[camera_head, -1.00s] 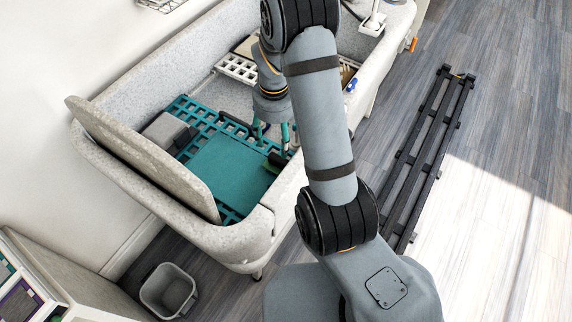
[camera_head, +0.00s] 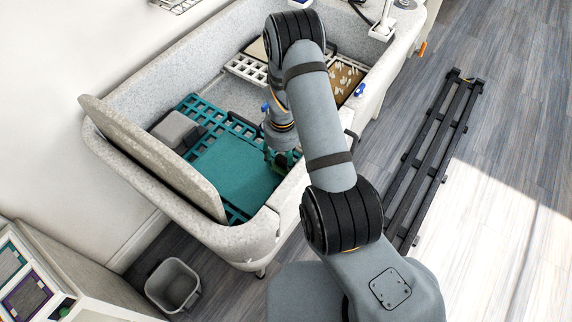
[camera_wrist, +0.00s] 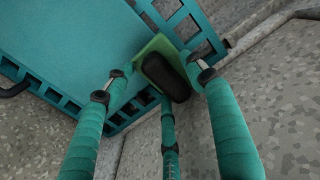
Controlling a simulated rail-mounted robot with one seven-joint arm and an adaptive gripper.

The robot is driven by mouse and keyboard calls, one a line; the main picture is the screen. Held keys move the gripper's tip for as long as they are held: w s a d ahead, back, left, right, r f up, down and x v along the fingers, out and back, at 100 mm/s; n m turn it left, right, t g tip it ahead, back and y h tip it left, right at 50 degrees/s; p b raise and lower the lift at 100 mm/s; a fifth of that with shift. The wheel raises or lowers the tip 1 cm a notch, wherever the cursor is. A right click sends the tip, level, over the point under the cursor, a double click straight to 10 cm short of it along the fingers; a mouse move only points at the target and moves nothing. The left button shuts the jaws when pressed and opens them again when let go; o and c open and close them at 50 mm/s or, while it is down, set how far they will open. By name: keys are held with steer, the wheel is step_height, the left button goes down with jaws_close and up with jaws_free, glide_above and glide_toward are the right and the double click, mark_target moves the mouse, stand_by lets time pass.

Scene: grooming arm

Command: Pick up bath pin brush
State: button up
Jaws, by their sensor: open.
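The bath pin brush (camera_wrist: 166,76), a dark oblong body with a green part beside it, lies at the edge of the teal grid mat (camera_wrist: 70,35) in the wrist view. My gripper (camera_wrist: 157,74) is open, with its teal-wrapped fingers spread around the brush in that view. I cannot tell whether any finger touches it. In the head view, my gripper (camera_head: 281,160) is low inside the tub over the mat's right edge, and my arm and fingers hide most of the brush.
The grey tub (camera_head: 246,238) has a raised wall close to my gripper's right. A grey box (camera_head: 176,130) sits on the mat's far left. A brown patterned tray (camera_head: 345,82) lies further back. A bin (camera_head: 172,285) and a black rack (camera_head: 432,155) stand on the floor.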

steer(key=shift+c, duration=1.2)
steer(key=c, duration=1.1)
